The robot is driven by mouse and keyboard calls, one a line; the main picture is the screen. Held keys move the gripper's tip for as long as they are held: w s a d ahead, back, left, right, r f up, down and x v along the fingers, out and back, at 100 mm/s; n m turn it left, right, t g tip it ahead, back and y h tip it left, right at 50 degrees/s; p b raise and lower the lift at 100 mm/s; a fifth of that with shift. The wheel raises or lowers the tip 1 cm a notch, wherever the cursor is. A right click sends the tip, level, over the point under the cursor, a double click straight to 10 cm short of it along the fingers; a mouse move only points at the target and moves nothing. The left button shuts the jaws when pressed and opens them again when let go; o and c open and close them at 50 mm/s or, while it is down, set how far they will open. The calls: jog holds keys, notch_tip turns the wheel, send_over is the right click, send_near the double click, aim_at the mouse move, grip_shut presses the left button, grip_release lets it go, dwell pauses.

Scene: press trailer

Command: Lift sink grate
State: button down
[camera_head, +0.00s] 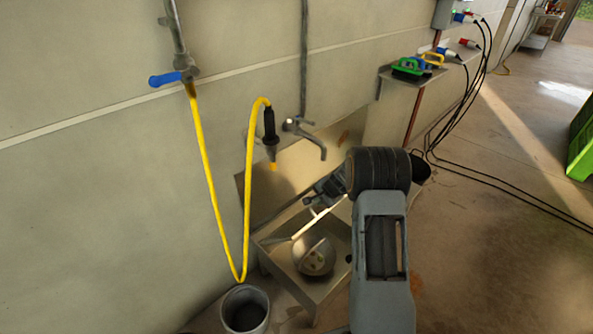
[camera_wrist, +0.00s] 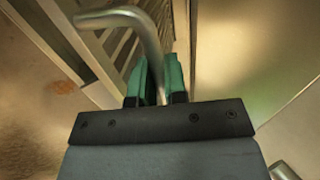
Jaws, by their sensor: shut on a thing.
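The sink (camera_head: 290,277) stands against the wall in the head view, with its basin open from above. A thin pale bar (camera_head: 322,214) crosses the basin's back edge; it looks like the sink grate seen nearly edge-on. In the wrist view the slatted grate (camera_wrist: 92,50) shows at upper left. A bent metal rod (camera_wrist: 138,22), which looks like its handle, runs down between my green fingertips. My gripper (camera_wrist: 155,80) is shut on this rod. In the head view my gripper (camera_head: 311,199) is above the back of the basin, and its fingertips are too small to make out.
A metal bowl (camera_head: 316,256) lies in the basin. A tap (camera_head: 316,140) and a yellow hose (camera_head: 247,190) with a black nozzle (camera_head: 270,135) hang above. A dark bucket (camera_head: 245,309) stands at front left. Open floor lies to the right, with black cables (camera_head: 500,184).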

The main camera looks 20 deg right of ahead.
jog(key=w+a+r+p, duration=0.4)
jog(key=w+a+p, duration=0.1)
jog(key=w, duration=0.6)
jog(key=shift+a+r+p, duration=0.2)
jog(key=shift+a+p, duration=0.2)
jog(key=shift+p, duration=0.4)
jog(key=shift+w, duration=0.1)
